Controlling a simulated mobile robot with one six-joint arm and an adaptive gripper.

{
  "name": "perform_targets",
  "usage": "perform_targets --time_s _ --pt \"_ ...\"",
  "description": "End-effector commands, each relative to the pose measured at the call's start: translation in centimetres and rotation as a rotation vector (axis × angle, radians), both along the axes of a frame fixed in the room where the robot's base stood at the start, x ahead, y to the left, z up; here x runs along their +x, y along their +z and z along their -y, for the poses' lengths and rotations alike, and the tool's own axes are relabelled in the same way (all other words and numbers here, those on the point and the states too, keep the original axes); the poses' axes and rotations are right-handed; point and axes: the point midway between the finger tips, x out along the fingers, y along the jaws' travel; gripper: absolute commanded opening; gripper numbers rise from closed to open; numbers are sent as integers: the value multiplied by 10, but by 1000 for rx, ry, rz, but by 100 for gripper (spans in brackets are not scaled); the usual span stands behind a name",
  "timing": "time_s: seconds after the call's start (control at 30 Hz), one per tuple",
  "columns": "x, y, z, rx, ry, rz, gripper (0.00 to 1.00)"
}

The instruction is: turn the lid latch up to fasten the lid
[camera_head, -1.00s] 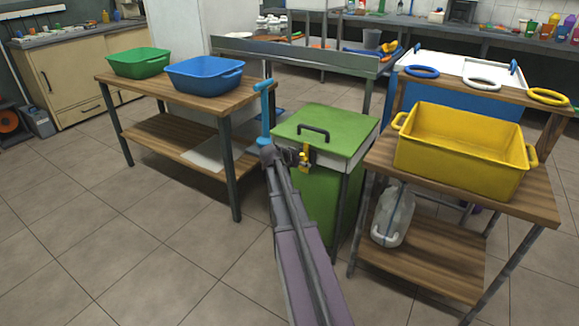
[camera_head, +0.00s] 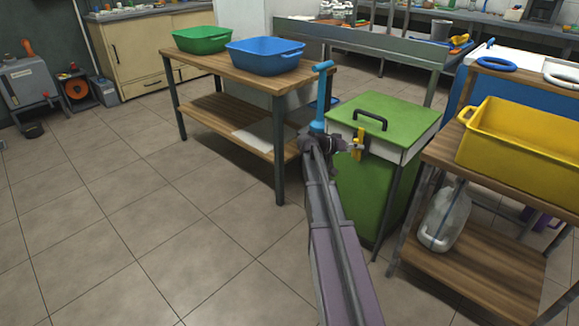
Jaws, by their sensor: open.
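The green lid (camera_head: 400,115) with a black handle (camera_head: 370,119) lies flat and closed on the green and white press box (camera_head: 372,190). The yellow latch (camera_head: 358,144) is on the box's front, near the lid's left front corner, and stands roughly upright. My gripper (camera_head: 347,147) is open, just left of the latch and very close to it. I cannot tell whether the fingers touch the latch. The gripper and the small latch partly overlap, so the fingertips are hard to make out.
A wooden table with a green tub (camera_head: 202,40) and a blue tub (camera_head: 264,56) stands behind on the left. A wooden stand on the right holds a yellow tub (camera_head: 519,150), with a clear jug (camera_head: 446,222) on its lower shelf. The tiled floor at left is clear.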

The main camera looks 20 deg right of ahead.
Motion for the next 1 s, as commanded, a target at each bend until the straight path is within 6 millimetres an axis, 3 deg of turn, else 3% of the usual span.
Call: perform_targets --time_s 0.07,1.0 --pt "0 -3 0 -22 -2 -52 64" --pt "21 37 -122 -16 1 -41 64"
